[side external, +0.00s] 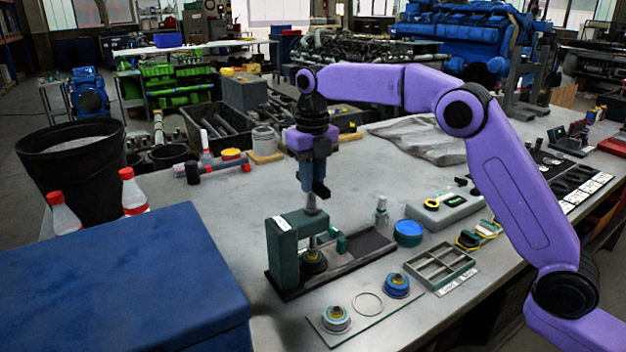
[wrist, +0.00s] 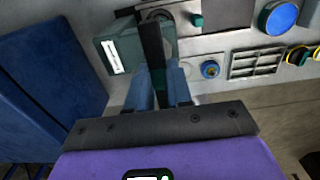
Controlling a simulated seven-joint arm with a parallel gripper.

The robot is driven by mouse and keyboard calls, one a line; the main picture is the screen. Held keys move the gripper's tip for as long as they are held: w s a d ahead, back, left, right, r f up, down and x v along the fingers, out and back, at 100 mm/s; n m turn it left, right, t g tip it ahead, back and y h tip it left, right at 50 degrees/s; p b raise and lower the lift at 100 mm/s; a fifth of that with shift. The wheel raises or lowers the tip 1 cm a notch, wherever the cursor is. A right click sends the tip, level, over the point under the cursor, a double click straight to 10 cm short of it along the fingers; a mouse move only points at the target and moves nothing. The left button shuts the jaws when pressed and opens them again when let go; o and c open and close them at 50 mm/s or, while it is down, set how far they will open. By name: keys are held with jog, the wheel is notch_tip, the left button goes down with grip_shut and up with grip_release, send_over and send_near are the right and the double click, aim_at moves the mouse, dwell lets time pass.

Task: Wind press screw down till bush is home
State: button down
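The press (side external: 283,255) is a dark green frame on a dark base plate; its green top also shows in the wrist view (wrist: 120,50). Its grey screw (side external: 312,208) stands upright through the frame's head. Below the screw, a dark seat with a brass-coloured centre (side external: 314,256) sits on the base; how deep any bush lies cannot be told. My gripper (side external: 314,187) points straight down just above the screw. In the wrist view a dark bar (wrist: 152,50) runs from the screw area to between my blue-grey fingers (wrist: 159,92), which appear closed on it. The contact itself is partly hidden.
A blue case (side external: 140,280) fills the front left. A plate with round parts (side external: 362,318), a grey divided tray (side external: 440,266) and a blue round tin (side external: 408,232) lie right of the press. Bottles (side external: 130,190) and a black bin (side external: 75,165) stand left.

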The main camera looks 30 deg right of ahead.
jog(key=m, duration=0.4)
jog(key=shift+f, duration=0.1)
jog(key=shift+m, duration=0.8)
jog(key=m, duration=0.2)
jog(key=shift+m, duration=0.4)
jog(key=shift+f+m, duration=0.15)
jog(key=shift+m, duration=1.25)
jog(key=shift+m, duration=0.6)
jog(key=m, duration=0.4)
jog(key=shift+f, duration=0.1)
